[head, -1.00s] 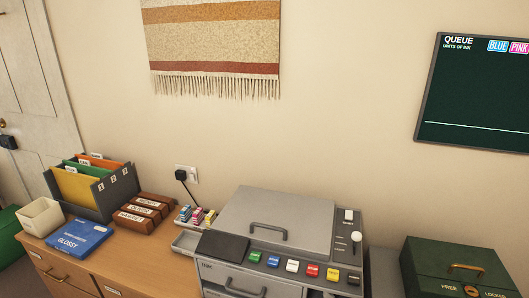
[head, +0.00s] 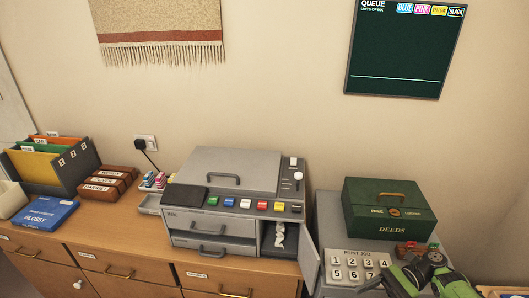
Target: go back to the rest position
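Part of my green and black arm (head: 432,272) shows at the bottom right of the head view, in front of the keypad and the deeds box. The end of my gripper (head: 384,284) seems to be at its left side, low over the keypad's front. It is small and partly cut off by the frame edge, so its fingers cannot be made out. I see nothing held.
A grey printer (head: 232,170) stands mid-desk, its right side door (head: 308,255) swung open on a white crumpled thing (head: 279,236). A green deeds box (head: 389,210) stands behind the numbered keypad (head: 357,266). A blue glossy box (head: 45,214) lies left.

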